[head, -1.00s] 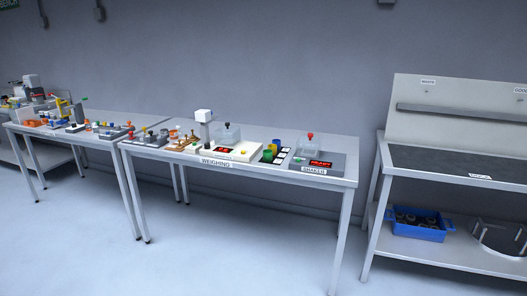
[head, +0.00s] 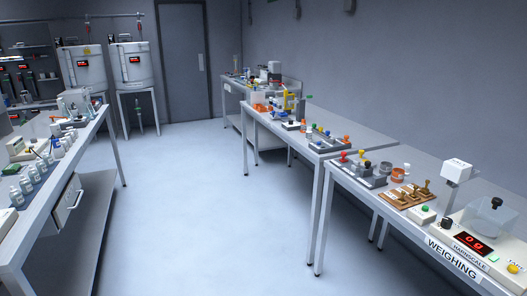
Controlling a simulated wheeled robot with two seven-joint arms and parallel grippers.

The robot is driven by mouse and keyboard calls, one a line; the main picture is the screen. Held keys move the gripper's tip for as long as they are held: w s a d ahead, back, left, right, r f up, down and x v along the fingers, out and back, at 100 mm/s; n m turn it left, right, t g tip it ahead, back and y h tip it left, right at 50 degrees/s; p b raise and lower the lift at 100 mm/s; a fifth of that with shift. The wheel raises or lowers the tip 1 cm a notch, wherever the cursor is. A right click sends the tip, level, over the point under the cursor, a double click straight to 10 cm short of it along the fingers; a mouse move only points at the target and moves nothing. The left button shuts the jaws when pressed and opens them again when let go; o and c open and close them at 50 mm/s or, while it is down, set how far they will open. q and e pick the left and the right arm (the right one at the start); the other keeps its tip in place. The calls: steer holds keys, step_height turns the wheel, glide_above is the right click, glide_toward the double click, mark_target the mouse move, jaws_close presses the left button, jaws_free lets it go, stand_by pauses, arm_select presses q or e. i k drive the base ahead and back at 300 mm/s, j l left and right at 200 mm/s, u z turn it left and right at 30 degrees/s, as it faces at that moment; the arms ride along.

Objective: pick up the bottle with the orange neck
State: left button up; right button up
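Several small white bottles (head: 27,186) stand in a row on the bench at the left. They are too small for me to make out an orange neck on any of them. More white bottles (head: 57,150) stand further along the same bench. I cannot pick out the bottle with the orange neck for certain. Neither of my grippers is in view.
The left bench (head: 92,128) has a drawer and a lower shelf. A weighing table (head: 355,206) with a scale reading 0 g (head: 474,243) stands at the right, with more tables behind it. Two tanks (head: 132,66) and a door (head: 184,60) are at the back. The floor between (head: 190,210) is clear.

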mark_target(303, 125)
steer(key=i+j+u, duration=0.15)
steer(key=i+u, duration=0.15)
steer(key=i, duration=0.3)
steer(key=i+u, duration=0.25)
steer(key=i, duration=0.35)
steer(key=i+j+z, duration=0.2)
steer(key=i+z, duration=0.2)
steer(key=i+j+z, duration=0.4)
steer(key=i, duration=0.2)
steer(key=i+j+z, duration=0.4)
